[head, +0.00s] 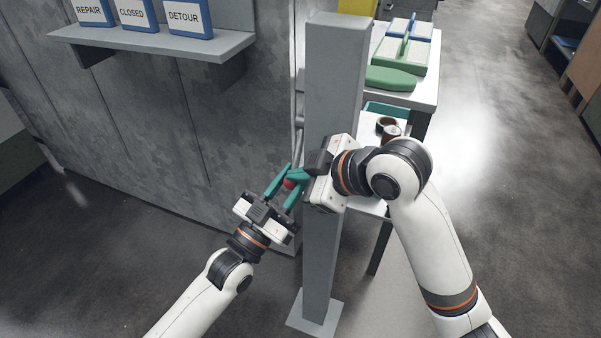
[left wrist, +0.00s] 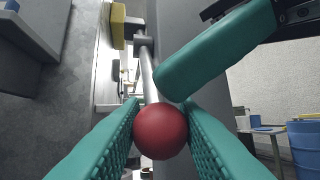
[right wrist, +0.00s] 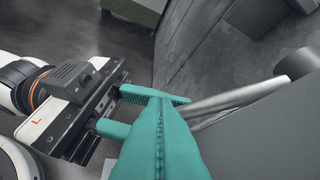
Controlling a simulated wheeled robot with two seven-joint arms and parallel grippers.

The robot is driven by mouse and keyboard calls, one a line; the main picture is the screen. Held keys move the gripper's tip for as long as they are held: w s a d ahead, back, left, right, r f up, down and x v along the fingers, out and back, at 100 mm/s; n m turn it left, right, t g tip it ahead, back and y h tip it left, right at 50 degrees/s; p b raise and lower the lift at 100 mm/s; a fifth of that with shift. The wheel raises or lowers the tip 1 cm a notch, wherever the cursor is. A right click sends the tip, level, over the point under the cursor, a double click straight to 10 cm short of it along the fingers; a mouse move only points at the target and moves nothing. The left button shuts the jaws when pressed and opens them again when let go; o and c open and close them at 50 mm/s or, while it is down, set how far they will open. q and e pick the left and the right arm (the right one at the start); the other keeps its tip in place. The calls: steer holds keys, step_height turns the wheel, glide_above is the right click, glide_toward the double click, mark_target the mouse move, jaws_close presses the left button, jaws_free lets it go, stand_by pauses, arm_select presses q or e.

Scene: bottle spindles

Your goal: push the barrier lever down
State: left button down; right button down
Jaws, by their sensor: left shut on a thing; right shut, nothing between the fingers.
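The barrier lever is a thin metal rod (left wrist: 148,72) ending in a red ball knob (left wrist: 160,131). In the head view the red knob (head: 289,184) shows beside the grey post (head: 333,90), and the rod runs up behind the post. My left gripper (head: 293,179) is shut on the knob, one teal finger on each side. My right gripper (head: 298,174) is shut and empty, its teal fingers across the post's left side, close to the lever just past the knob. In the right wrist view the rod (right wrist: 225,101) shows beside the shut fingers; the knob is hidden there.
A wall shelf (head: 150,40) with blue signs is at upper left. A white table (head: 425,95) with green and blue pieces stands behind the post. The grey wall (head: 190,130) is close on the left. The post's base plate (head: 315,312) is on the floor.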

arm_select(q)
steer(key=shift+s+d+r, duration=0.1)
steer(key=shift+s+r, duration=0.05)
steer(key=shift+r, duration=0.05)
steer(key=c, duration=1.1)
jaws_free()
steer(key=shift+s, duration=0.1)
steer(key=shift+c, duration=0.2)
steer(key=shift+f, duration=0.15)
